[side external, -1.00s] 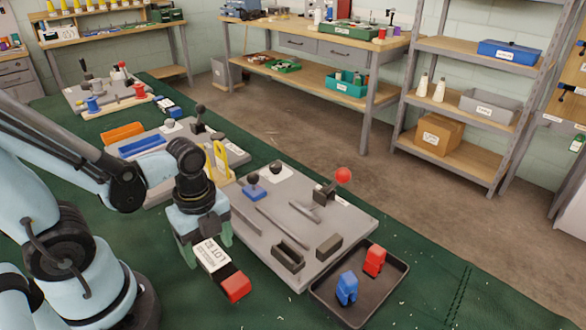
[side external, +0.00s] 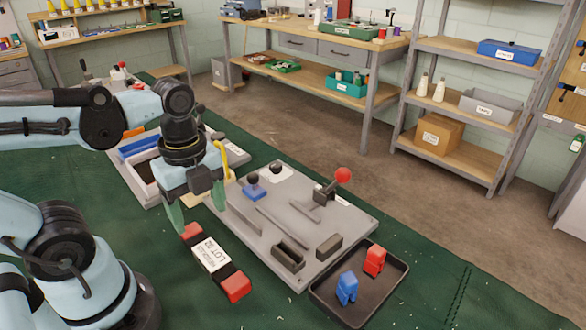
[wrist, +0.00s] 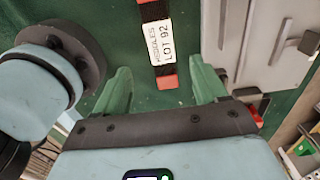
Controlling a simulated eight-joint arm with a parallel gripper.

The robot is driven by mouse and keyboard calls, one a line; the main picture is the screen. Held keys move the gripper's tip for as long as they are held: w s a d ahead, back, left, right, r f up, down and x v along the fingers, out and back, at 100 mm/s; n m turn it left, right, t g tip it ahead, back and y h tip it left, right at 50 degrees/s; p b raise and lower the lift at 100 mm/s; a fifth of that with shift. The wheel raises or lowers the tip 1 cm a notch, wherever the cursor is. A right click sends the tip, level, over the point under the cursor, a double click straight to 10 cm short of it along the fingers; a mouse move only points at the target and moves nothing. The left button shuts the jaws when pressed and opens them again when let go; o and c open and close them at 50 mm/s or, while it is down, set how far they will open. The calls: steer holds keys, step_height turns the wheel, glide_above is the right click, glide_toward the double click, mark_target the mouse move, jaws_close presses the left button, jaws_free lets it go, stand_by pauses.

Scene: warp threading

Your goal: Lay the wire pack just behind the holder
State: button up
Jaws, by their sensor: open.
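The wire pack (side external: 212,254) is a dark bar with red ends and a white label reading LOT 92. It lies on the green mat, left of the grey plate's near edge. It also shows in the wrist view (wrist: 160,43), beyond and between my fingers. My gripper (side external: 197,204) is open and empty, raised above the pack's far end; its green fingers also show in the wrist view (wrist: 160,72). A dark slotted block (side external: 288,255) stands on the plate's near part; I cannot tell if it is the holder.
The grey plate (side external: 330,221) carries a red-knobbed lever (side external: 342,177), a blue-based knob (side external: 254,188) and another dark block (side external: 329,246). A black tray (side external: 327,301) with blue and red pieces stands at its near right.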

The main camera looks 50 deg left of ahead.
steer(key=w+r+n+t, duration=0.2)
steer(key=w+n+t, duration=0.5)
steer(key=n, duration=1.1)
steer(key=shift+w+d+r, duration=0.2)
steer(key=shift+w+r, duration=0.05)
steer(key=shift+w, duration=1)
